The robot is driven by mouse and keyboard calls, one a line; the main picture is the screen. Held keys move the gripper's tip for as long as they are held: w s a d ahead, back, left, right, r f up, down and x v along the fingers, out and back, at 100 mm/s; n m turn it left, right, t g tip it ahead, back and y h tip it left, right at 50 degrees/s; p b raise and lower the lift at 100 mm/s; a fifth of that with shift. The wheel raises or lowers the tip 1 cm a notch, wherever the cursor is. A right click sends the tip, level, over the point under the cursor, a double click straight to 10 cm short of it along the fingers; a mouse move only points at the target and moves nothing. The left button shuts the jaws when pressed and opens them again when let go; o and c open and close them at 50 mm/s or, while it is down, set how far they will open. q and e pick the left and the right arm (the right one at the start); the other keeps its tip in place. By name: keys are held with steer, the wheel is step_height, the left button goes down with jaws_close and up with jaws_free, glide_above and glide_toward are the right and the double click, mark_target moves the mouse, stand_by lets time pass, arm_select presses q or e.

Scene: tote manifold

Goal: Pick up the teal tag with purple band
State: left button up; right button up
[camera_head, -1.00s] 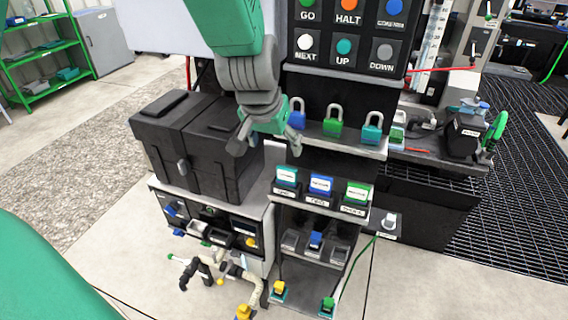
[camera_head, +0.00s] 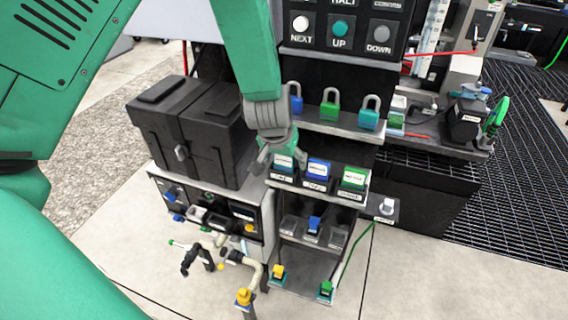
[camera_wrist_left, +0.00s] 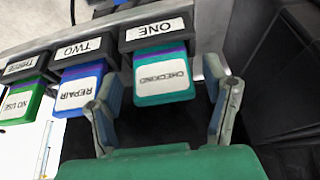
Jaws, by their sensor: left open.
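In the head view the teal tag (camera_head: 283,163) is at the left end of the tag shelf, partly covered by my gripper. My left gripper (camera_head: 277,163) is open just at this tag. In the left wrist view its two fingers (camera_wrist_left: 165,98) stand on either side of the tag, with visible gaps. My right gripper is in neither view.
A blue REPAIR tag (camera_wrist_left: 80,90) in holder TWO is close beside my one finger. A green NO USE tag (camera_wrist_left: 20,103) is beyond it. A black case (camera_head: 190,140) stands left of the gripper.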

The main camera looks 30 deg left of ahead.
arm_select(q)
steer(key=shift+w+d+f, duration=0.1)
steer(key=shift+d, duration=0.25)
steer(key=shift+a, duration=0.4)
steer(key=c, duration=1.1)
steer(key=shift+s+a+f, duration=0.1)
steer(key=shift+s+a, duration=0.1)
steer(key=shift+a, duration=0.1)
steer(key=shift+c, duration=0.2)
steer(key=shift+d, duration=0.1)
